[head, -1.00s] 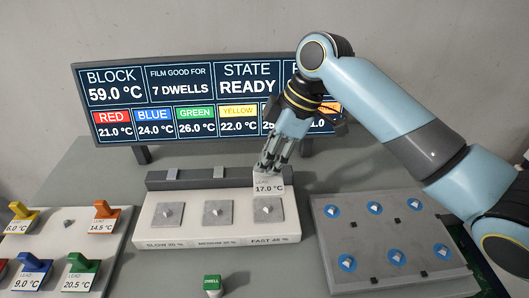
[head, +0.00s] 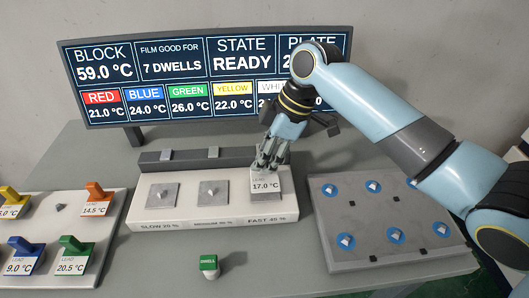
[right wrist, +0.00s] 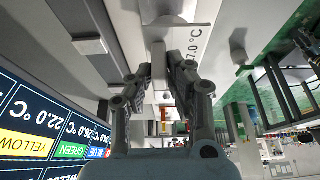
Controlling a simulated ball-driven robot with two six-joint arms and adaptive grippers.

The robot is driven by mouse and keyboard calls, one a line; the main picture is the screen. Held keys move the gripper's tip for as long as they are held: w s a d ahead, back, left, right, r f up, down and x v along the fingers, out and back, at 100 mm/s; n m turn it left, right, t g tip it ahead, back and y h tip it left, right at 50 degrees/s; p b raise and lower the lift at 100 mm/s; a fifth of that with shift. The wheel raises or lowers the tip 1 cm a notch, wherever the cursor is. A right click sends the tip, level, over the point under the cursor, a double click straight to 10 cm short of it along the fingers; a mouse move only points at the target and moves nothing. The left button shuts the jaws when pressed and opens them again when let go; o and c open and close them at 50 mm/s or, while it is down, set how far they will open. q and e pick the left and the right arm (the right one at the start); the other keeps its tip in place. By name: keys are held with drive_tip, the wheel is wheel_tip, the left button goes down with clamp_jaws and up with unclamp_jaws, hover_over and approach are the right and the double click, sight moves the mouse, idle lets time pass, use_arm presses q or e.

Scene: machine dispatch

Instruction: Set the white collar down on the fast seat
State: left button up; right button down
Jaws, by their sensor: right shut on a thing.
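The white collar (head: 266,184), labelled 17.0 °C, is over the fast seat (head: 266,202) at the right end of the white block. It hides most of that seat, and I cannot tell whether it touches. My right gripper (head: 271,163) reaches down from above and is shut on the collar's upper part. In the right wrist view, the fingers (right wrist: 162,75) close on the collar's narrow part, and its label (right wrist: 193,45) shows beyond them. My left gripper is not in view.
The slow seat (head: 163,196) and medium seat (head: 213,194) stand empty. A rack of coloured collars (head: 60,242) is at left. A grey plate with blue-ringed pegs (head: 385,215) is at right. A green button (head: 209,264) stands in front; the display (head: 200,82) is behind.

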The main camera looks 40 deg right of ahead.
drive_tip(key=shift+f, duration=0.1)
idle(0.4)
drive_tip(key=shift+f+b, duration=0.5)
drive_tip(key=shift+f, duration=0.3)
drive_tip(key=c, duration=1.2)
unclamp_jaws()
drive_tip(key=v, duration=1.2)
